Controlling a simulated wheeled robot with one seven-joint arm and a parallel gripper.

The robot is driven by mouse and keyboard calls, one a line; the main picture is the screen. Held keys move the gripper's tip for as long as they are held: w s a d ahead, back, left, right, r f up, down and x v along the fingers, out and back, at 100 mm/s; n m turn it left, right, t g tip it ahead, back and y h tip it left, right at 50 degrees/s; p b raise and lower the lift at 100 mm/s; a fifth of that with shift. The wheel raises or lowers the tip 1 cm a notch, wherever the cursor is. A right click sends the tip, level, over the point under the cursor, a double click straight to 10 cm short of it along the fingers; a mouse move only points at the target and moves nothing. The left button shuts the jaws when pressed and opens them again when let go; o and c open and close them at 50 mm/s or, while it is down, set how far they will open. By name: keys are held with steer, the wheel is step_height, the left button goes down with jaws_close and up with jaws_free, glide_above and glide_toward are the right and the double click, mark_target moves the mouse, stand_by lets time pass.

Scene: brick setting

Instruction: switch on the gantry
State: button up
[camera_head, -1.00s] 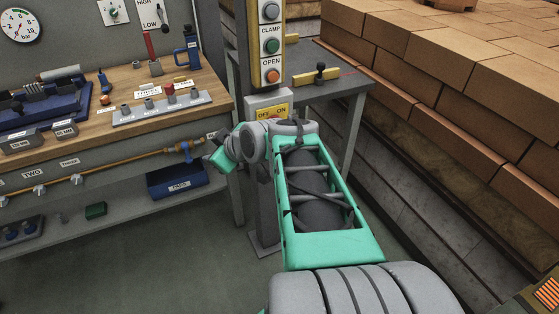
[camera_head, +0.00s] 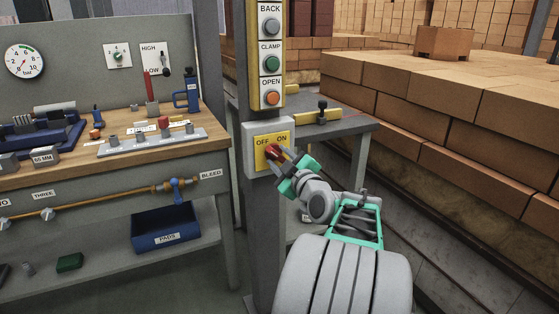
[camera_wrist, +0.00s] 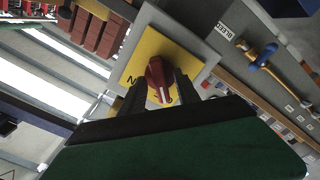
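The gantry switch is a red knob (camera_head: 272,152) on a yellow plate (camera_head: 262,161) lettered OFF at left and ON at right. The plate sits on a grey box (camera_head: 249,135) on the post, below the BACK, CLAMP and OPEN buttons. My gripper (camera_head: 278,157) is at the knob. In the wrist view the red knob (camera_wrist: 156,78) stands between my two dark fingers (camera_wrist: 160,88), one on each side. Whether they press on it cannot be told. The knob and fingers partly cover the plate, and I cannot tell which word the knob points to.
A workbench (camera_head: 205,127) with a blue vise, gauge and tools stands at left. A small grey table (camera_head: 355,125) with a yellow bar stands behind the post. Stacked bricks (camera_head: 440,100) fill the right. A blue bin (camera_head: 165,228) lies on the lower shelf.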

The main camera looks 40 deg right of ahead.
steer(key=shift+w, duration=0.15)
jaws_close()
stand_by(0.5)
